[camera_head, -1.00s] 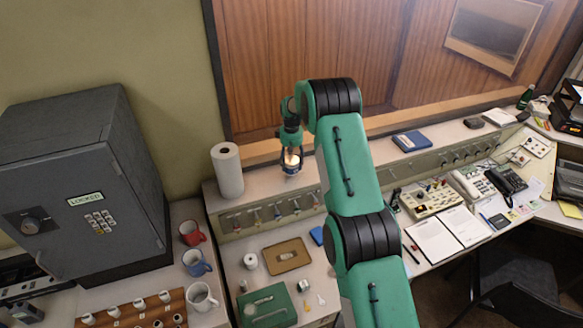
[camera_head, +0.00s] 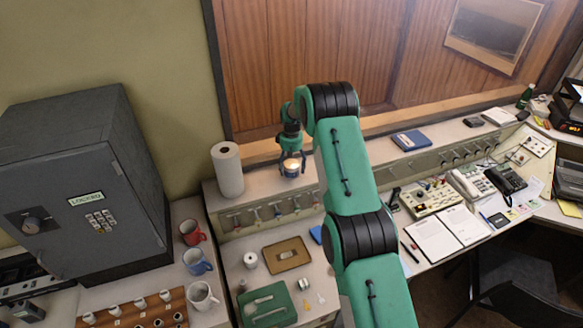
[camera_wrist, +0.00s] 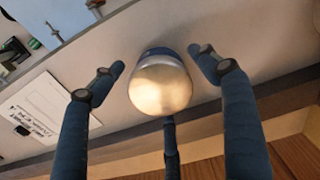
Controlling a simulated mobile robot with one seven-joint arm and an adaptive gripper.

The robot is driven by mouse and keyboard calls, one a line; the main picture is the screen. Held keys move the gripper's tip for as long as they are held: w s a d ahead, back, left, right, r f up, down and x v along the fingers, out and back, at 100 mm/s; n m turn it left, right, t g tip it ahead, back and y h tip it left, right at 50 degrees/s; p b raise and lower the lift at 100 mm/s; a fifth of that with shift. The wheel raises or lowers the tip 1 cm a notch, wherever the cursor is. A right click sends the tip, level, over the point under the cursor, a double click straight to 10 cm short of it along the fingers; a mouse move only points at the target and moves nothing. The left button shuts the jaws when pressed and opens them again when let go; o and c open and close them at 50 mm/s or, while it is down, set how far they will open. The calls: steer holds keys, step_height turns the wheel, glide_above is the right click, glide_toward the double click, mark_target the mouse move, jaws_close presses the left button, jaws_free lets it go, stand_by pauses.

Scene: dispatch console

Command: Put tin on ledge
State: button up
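The tin (camera_head: 291,170) is a small round can with a bright top and a dark blue side. It stands on the ledge (camera_head: 262,184) below the wood-panelled window, right of the paper roll. In the wrist view, the tin (camera_wrist: 160,88) is between my fingers, with visible gaps to the two side fingers. My gripper (camera_head: 292,164) points down over the tin with its fingers spread open around it. In the wrist view, my gripper (camera_wrist: 157,68) also looks open, and a third finger shows behind the tin. The tin's underside is hidden.
A white paper roll (camera_head: 228,170) stands left of the tin. A blue book (camera_head: 411,140) lies on the ledge to the right. A grey safe (camera_head: 80,190) stands at left.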

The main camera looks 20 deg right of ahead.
mark_target(291, 163)
steer(key=shift+r, duration=0.1)
step_height(291, 163, up, 11)
steer(key=shift+r+b, duration=0.2)
steer(key=shift+b, duration=0.65)
steer(key=shift+r, duration=0.35)
steer(key=shift+r, duration=0.1)
